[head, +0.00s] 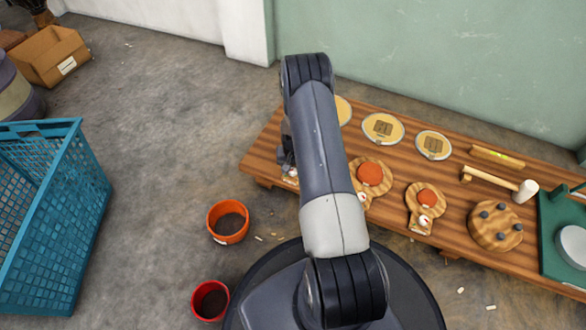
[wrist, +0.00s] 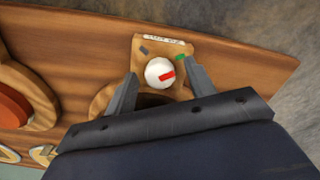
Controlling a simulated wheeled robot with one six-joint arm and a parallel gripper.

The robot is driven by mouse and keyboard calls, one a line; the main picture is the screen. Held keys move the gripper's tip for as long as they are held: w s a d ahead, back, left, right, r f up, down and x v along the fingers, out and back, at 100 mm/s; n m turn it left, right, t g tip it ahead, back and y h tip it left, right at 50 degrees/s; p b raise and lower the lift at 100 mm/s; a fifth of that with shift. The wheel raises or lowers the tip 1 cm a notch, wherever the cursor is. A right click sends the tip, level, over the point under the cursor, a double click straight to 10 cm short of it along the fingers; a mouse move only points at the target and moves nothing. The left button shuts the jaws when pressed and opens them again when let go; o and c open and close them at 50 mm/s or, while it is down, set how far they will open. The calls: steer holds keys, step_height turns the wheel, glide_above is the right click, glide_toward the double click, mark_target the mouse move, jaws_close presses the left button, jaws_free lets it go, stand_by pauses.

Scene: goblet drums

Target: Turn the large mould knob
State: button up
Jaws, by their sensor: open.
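A round white knob (wrist: 154,68) with a red pointer mark sits on the handle of a wooden mould board (wrist: 150,42) in the wrist view. A green mark and a dark grey mark lie on the board beyond the knob, at its right and left. My gripper (wrist: 160,70) is open, with one finger on each side of the knob; I cannot tell whether they touch it. The board's label is too small to read. In the head view my gripper (head: 287,160) is at the bench's left end, and my arm hides most of this mould.
The wooden bench (head: 262,152) also holds two mould boards with orange discs (head: 370,173) (head: 427,197), a mallet (head: 500,183), a round block with pegs (head: 496,226) and a green stand (head: 560,235). An orange bucket (head: 228,222), red bucket (head: 210,300) and blue crate (head: 50,220) stand on the floor.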

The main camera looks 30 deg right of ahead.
mark_target(293, 170)
steer(key=c, duration=1)
steer(key=shift+o, duration=0.2)
steer(key=shift+m+b, duration=0.4)
steer(key=shift+m, duration=0.4)
steer(key=o, duration=1)
steer(key=shift+c, duration=0.2)
step_height(293, 170, up, 11)
steer(key=p, duration=0.4)
steer(key=shift+f, duration=0.15)
step_height(293, 170, down, 11)
steer(key=b, duration=0.4)
steer(key=shift+r, duration=0.2)
steer(key=shift+n+p, duration=0.4)
steer(key=shift+n, duration=0.4)
